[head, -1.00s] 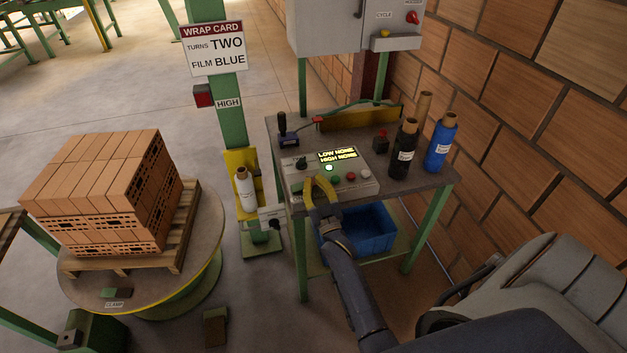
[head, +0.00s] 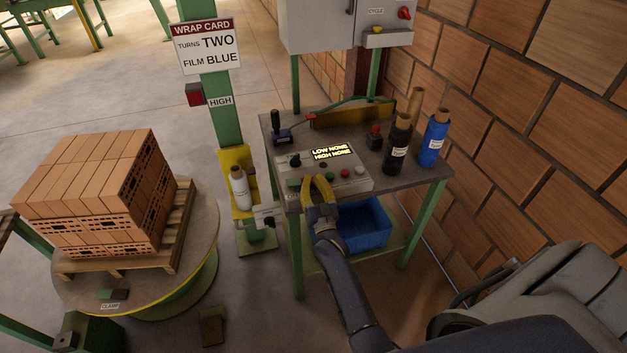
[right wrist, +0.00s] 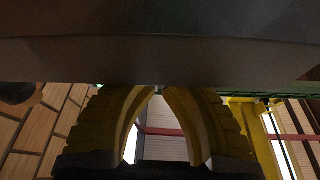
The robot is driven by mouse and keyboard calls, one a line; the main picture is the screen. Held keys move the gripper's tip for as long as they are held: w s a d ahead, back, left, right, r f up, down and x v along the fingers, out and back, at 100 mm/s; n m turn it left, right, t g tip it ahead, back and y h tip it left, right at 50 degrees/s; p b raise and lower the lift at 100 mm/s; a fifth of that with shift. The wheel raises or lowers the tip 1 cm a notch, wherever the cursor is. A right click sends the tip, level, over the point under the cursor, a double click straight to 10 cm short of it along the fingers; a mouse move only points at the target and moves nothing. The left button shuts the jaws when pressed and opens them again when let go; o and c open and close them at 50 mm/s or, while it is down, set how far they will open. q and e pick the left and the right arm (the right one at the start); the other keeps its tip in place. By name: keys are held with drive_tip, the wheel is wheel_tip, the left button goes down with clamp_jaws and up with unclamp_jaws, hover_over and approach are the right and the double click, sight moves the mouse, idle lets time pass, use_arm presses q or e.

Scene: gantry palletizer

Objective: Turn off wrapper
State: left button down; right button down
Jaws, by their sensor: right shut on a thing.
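The wrapper's control box (head: 350,184) sits on the bench, its display (head: 331,153) reading LOW NONE, HIGH NONE. Its face carries a black knob (head: 295,160), a green button (head: 329,177), a red button (head: 345,173) and a pale button (head: 360,169). No lamp glows on it. My right gripper (head: 318,181) is at the front of the box, yellow fingers shut on a small part that they hide. In the right wrist view its fingers (right wrist: 162,92) meet at the dark underside of a large surface. My left gripper is out of view.
Black (head: 397,150) and blue (head: 434,142) film rolls stand at the bench's right. A joystick (head: 278,125) stands at the back left. A blue bin (head: 362,228) is below. Bricks (head: 95,195) sit on the turntable at left. The wrap card (head: 207,45) says two turns, blue film.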

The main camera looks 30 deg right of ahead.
drive_tip(key=r, duration=0.4)
drive_tip(key=shift+s+d, duration=0.1)
drive_tip(key=shift+d, duration=0.25)
drive_tip(key=v, duration=1)
drive_tip(key=shift+a, duration=0.1)
drive_tip(key=s+a+f+n+g+y, duration=0.1)
drive_tip(key=s+a+f+g, duration=0.15)
drive_tip(key=f, duration=0.75)
drive_tip(key=s+a+f+n+g+y, duration=0.1)
drive_tip(key=a+f+g+y, duration=0.15)
drive_tip(key=f, duration=0.75)
drive_tip(key=s+a+f+n+g+y, duration=0.1)
drive_tip(key=a+f+g, duration=0.15)
drive_tip(key=f, duration=0.75)
drive_tip(key=s+a+f+n+g, duration=0.2)
drive_tip(key=s+f+g, duration=0.3)
drive_tip(key=s+f, duration=1)
drive_tip(key=s+d+f+g, duration=0.1)
drive_tip(key=s+f, duration=0.3)
drive_tip(key=s, duration=0.6)
drive_tip(key=s+d+f+n+g, duration=0.1)
drive_tip(key=s+f+g, duration=0.3)
drive_tip(key=s, duration=0.6)
drive_tip(key=s+d+f+n+g, duration=0.1)
drive_tip(key=s+d+f+g, duration=0.1)
drive_tip(key=s+f, duration=0.4)
drive_tip(key=s+d, duration=0.1)
drive_tip(key=s, duration=0.4)
drive_tip(key=shift+d, duration=0.15)
